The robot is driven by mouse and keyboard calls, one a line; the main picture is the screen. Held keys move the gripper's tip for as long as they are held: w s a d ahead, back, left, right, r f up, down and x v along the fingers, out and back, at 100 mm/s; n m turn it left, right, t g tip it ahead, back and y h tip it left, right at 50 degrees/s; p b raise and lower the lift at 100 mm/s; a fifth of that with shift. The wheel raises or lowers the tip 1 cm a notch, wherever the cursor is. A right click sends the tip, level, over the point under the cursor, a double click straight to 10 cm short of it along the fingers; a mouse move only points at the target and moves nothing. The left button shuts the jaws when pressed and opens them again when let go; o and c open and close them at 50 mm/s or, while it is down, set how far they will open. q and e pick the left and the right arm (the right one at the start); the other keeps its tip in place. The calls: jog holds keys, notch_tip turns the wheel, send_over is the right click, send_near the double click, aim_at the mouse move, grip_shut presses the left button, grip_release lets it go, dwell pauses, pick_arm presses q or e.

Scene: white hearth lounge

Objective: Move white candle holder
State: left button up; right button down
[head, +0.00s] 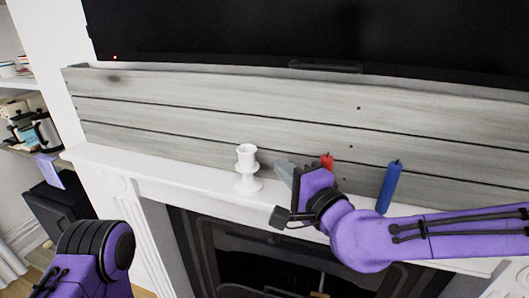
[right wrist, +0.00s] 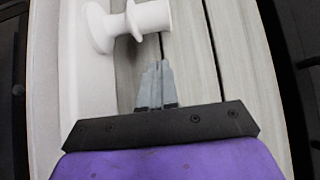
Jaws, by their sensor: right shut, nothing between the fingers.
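The white candle holder (head: 247,168) stands upright on the white mantel, left of my right gripper. It also shows in the right wrist view (right wrist: 150,18) at the top, ahead of the fingertips. My right gripper (head: 283,170) is shut and empty, its grey fingers pointing left toward the holder. In the right wrist view the fingers (right wrist: 158,82) are together, with a gap between them and the holder. My left arm shows at the lower left of the head view, but its gripper is not visible.
The white mantel (head: 190,172) is clear left of the holder. A red candle (head: 327,161) is partly hidden behind my right gripper. A blue candle (head: 390,187) stands farther right, behind my right arm. Grey planks (head: 210,115) back the mantel, with a dark screen (head: 300,35) above.

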aim_at(247, 168)
jog(key=shift+w+a+p, duration=0.2)
jog(key=shift+w+a, duration=0.05)
jog(key=shift+a, duration=0.45)
jog(key=shift+w+a+p, duration=0.2)
jog(key=shift+w+a, duration=0.1)
jog(key=shift+a, duration=0.45)
jog(key=shift+w+a+p, duration=0.2)
jog(key=shift+w+a, duration=0.05)
jog(key=shift+a, duration=0.45)
